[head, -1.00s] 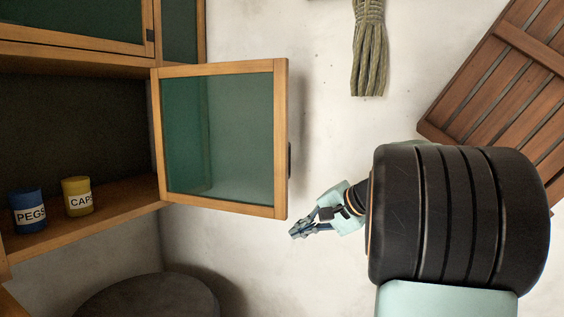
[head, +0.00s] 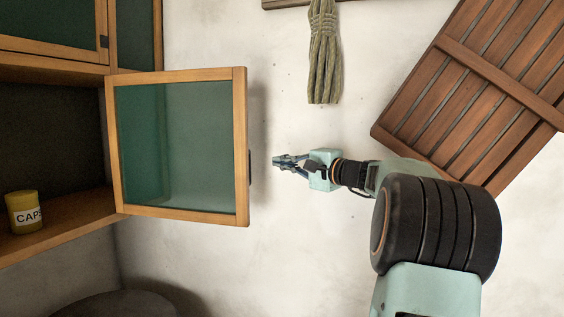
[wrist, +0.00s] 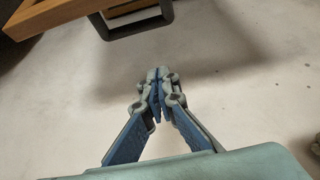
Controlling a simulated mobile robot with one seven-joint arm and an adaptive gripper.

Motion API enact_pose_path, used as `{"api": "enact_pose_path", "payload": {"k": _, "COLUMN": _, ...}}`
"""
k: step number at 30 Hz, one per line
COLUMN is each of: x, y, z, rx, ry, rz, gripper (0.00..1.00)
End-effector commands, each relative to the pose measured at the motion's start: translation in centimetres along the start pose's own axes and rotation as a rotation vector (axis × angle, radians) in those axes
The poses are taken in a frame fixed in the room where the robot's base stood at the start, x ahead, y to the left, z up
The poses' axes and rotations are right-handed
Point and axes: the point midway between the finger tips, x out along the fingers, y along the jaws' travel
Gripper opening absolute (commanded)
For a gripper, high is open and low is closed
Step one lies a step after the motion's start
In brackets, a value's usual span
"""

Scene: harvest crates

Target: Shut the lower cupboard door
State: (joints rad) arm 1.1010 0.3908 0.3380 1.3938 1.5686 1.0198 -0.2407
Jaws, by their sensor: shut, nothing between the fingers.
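The lower cupboard door (head: 180,147), a wooden frame with a green glass pane, stands swung open from the cupboard on the left in the head view. Its dark handle (head: 250,168) is on the right edge of the frame. My gripper (head: 277,161) is just right of the handle in the picture, shut and empty, with a gap visible between them. In the wrist view my gripper (wrist: 158,95) shows its fingertips together. The door's wooden edge (wrist: 60,15) and dark handle (wrist: 135,22) show at the top of that view, apart from the fingers.
A yellow CAPS tin (head: 24,212) stands on the open cupboard's shelf (head: 75,222). Upper cupboard doors (head: 52,27) are above. A rope bundle (head: 323,55) and a slatted wooden panel (head: 478,95) are at the wall. A dark round object (head: 115,304) is below.

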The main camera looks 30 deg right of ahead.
Motion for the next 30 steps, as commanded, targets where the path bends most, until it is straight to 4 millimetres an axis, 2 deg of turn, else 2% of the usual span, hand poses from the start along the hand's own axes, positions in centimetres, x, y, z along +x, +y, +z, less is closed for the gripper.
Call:
{"api": "enact_pose_path", "payload": {"k": 3, "x": 2.8, "y": -0.4, "z": 0.1, "rx": 0.002, "ry": -0.004, "rz": 0.000, "gripper": 0.00}}
{"api": "enact_pose_path", "payload": {"k": 9, "x": 6.9, "y": -0.3, "z": 0.3, "rx": 0.001, "ry": -0.003, "rz": 0.000, "gripper": 0.00}}
{"api": "enact_pose_path", "payload": {"k": 18, "x": 5.4, "y": -0.1, "z": 3.2, "rx": 0.000, "ry": 0.000, "rz": 0.002, "gripper": 0.00}}
{"api": "enact_pose_path", "payload": {"k": 30, "x": 5.2, "y": 0.0, "z": 3.8, "rx": -0.001, "ry": 0.000, "rz": 0.001, "gripper": 0.00}}
